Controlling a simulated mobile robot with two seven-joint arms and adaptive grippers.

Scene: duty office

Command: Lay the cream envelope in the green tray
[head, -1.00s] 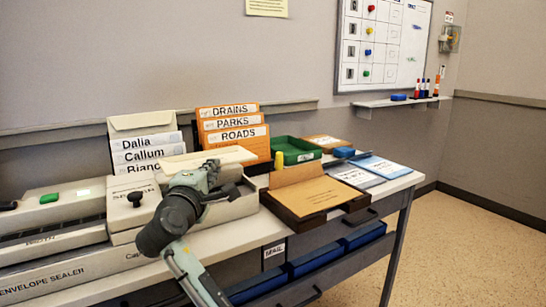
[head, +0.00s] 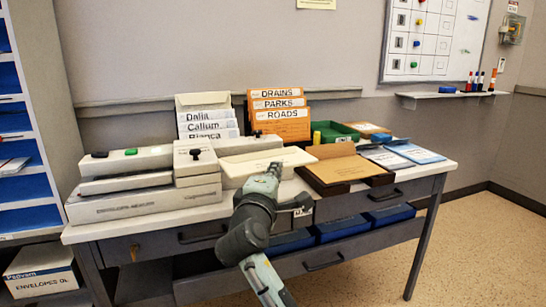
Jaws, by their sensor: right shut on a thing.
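The cream envelope (head: 240,168) is a pale flat piece in front of the white boxes, left of the brown tray. My right gripper (head: 272,172) is at its front edge and shut on it; the fingertips are small and partly hidden. The green tray (head: 352,137) stands at the back right of the table, beside the orange files. It lies behind and to the right of my right gripper, with the envelope apart from it. The left gripper is not in view.
A brown tray (head: 378,178) with a kraft envelope (head: 345,169) stands between my gripper and the green tray. A yellow object (head: 316,137) stands by the green tray's left end. The envelope sealer (head: 140,203) fills the left. Blue and white papers (head: 412,152) lie at the right.

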